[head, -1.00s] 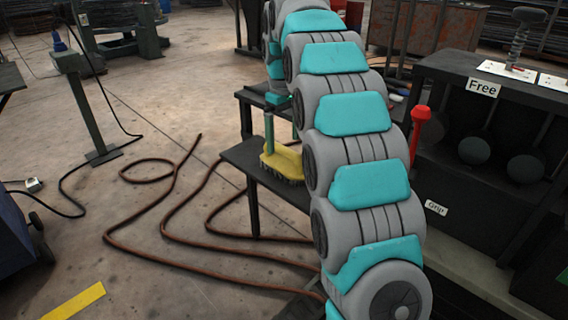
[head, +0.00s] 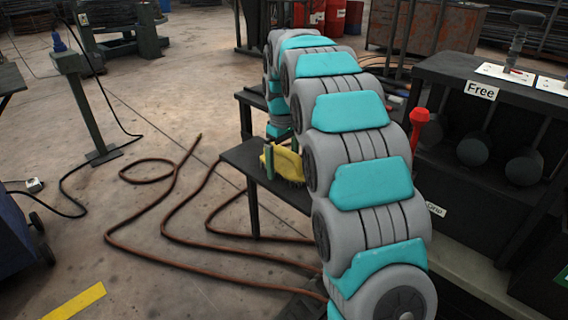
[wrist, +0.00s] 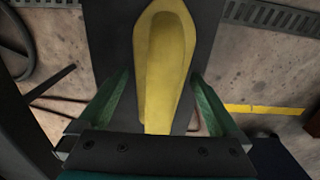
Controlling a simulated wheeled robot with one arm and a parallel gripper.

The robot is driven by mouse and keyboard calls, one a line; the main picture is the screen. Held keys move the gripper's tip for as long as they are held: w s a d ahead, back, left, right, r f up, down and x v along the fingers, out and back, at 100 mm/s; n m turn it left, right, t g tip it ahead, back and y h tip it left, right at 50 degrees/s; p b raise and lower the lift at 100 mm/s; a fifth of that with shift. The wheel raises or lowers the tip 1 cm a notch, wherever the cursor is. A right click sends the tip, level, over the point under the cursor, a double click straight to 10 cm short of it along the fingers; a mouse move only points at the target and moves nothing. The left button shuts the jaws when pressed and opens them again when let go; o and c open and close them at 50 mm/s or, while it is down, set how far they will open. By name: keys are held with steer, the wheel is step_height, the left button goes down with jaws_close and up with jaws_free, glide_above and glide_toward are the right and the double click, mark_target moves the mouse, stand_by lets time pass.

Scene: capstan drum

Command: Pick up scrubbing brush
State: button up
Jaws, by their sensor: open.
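The yellow scrubbing brush (head: 288,163) lies on the dark lower shelf, bristles down, partly hidden by my arm in the head view. In the wrist view the brush (wrist: 165,50) runs lengthwise from the top edge down between the fingers. My gripper (wrist: 160,78) is open, with one green finger on each side of the brush and a visible gap on both sides. In the head view a green finger of my gripper (head: 268,162) shows low beside the brush's left end. Whether the fingertips touch the shelf is hidden.
The dark shelf (head: 240,158) is narrow, with open floor to its left. A brown hose (head: 165,258) lies on the floor there. A red-handled item (head: 419,122) and a black rack marked "Free" (head: 440,70) stand to the right of my arm.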

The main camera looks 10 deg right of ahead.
jaws_close()
stand_by(0.8)
steer(key=shift+r, duration=0.25)
